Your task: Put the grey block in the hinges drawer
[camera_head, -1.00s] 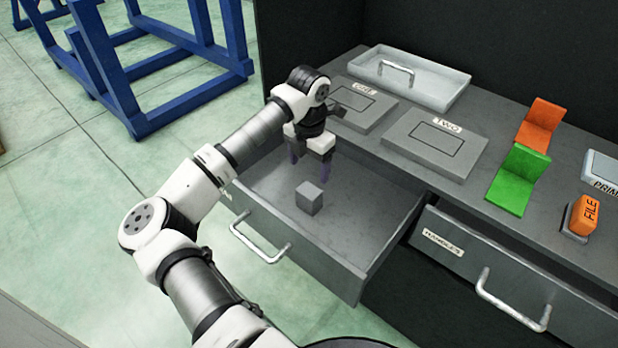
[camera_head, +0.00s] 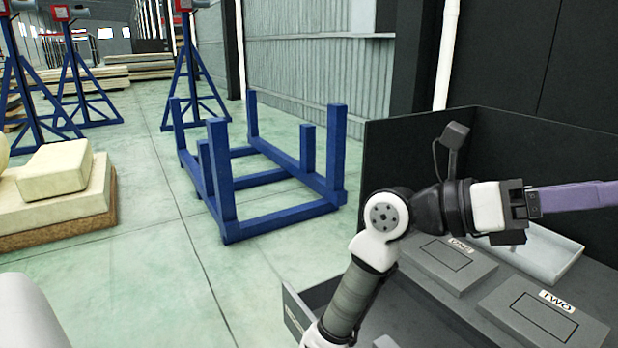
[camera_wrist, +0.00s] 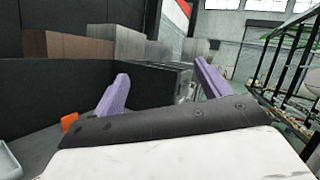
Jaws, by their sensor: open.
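My gripper (camera_head: 590,196) is raised above the bench and points right in the head view, with purple fingers. In the wrist view its two fingers (camera_wrist: 160,92) stand apart with nothing between them. A drawer (camera_head: 305,312) stands open below my arm at the lower middle of the head view. Only its left corner and part of its inside show, and its label cannot be read. The grey block is not visible in either view now.
Plates labelled ONE (camera_head: 448,262) and TWO (camera_head: 540,318) and a light tray (camera_head: 555,255) sit on the bench. A blue frame (camera_head: 270,215) stands on the floor beyond. Stacked slabs (camera_head: 60,190) lie at the left. Green floor between them is clear.

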